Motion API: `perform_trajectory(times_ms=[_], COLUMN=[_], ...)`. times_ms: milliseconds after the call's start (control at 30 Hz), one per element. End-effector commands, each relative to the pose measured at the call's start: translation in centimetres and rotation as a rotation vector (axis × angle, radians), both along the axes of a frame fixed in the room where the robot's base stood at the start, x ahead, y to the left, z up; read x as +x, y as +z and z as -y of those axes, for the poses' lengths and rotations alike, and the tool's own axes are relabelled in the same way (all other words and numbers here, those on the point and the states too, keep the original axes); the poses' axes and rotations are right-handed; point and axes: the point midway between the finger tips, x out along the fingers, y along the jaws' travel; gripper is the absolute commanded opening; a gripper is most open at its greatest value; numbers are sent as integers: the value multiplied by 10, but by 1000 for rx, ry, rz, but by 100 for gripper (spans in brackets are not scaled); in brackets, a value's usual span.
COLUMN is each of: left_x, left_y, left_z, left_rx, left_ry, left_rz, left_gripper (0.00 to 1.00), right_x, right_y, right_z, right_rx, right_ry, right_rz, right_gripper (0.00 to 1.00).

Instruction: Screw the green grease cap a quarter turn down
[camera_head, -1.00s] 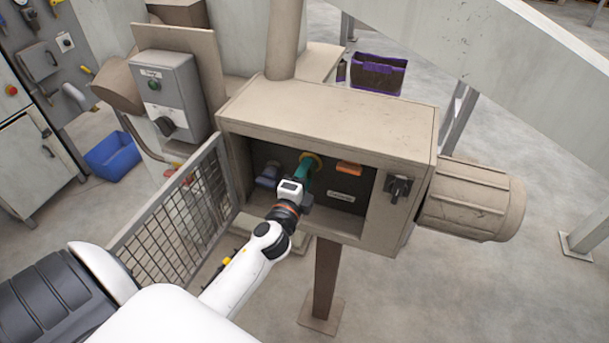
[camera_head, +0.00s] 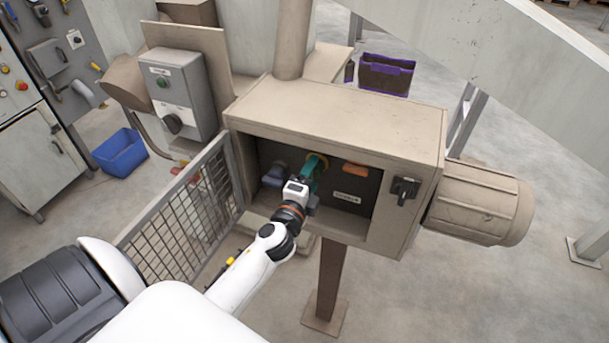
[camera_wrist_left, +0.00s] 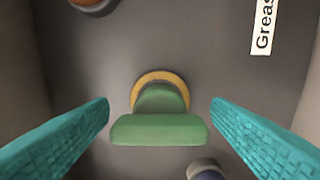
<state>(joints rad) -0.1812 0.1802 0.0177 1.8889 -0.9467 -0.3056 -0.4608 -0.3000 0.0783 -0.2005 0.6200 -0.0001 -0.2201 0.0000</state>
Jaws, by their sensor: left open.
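The green grease cap (camera_wrist_left: 160,128) shows in the left wrist view, with a flat green wing in front of a yellow ring (camera_wrist_left: 158,77) on the dark back wall. My left gripper (camera_wrist_left: 160,118) is open, with one teal finger on each side of the cap and a visible gap on both sides. In the head view my left gripper (camera_head: 312,174) reaches into the open box (camera_head: 335,112) and hides most of the cap; the yellow ring shows behind it. My right gripper is not in view.
An orange knob (camera_head: 355,168) and a blue-grey knob (camera_head: 274,176) flank the cap inside the box. The mesh door (camera_head: 185,205) stands open on the left. A black switch (camera_head: 404,189) is on the box's right front.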

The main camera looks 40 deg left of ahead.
Motion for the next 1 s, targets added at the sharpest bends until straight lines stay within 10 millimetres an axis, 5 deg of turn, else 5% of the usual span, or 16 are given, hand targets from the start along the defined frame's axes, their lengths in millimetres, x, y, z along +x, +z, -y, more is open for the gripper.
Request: perform_trajectory(times_ms=[533,1000], left_x=[-98,-112], left_y=[-5,-1], left_z=[24,27], left_rx=[-1,1], left_ry=[0,0], left_rz=[-4,-1], left_gripper=[73,73], right_x=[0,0], right_y=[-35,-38], right_z=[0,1], right_rx=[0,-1], right_ry=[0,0], right_rz=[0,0], right_gripper=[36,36])
